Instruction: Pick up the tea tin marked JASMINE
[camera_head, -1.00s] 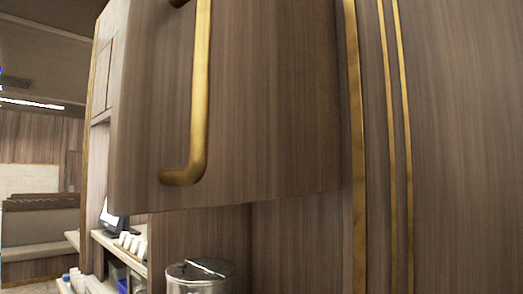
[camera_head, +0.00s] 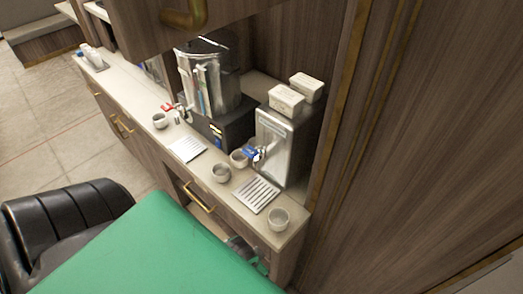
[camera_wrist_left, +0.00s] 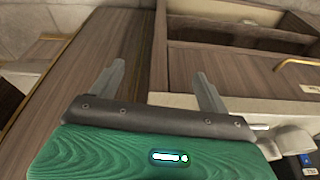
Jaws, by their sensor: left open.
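I cannot make out a tea tin marked JASMINE in either view. Two small pale lidded boxes (camera_head: 286,100) sit on top of a steel dispenser; any marking on them is too small to read. My left gripper (camera_wrist_left: 160,82) shows in the left wrist view with its two grey fingers wide apart and nothing between them. It is in front of wooden cabinet surfaces.
The steel dispenser (camera_head: 280,142) and a large steel urn (camera_head: 208,75) stand on a narrow counter (camera_head: 142,101). Several small cups, one a grey cup (camera_head: 221,173), and a slatted drip tray (camera_head: 256,195) line its front. A cabinet with a brass handle (camera_head: 186,17) overhangs it.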

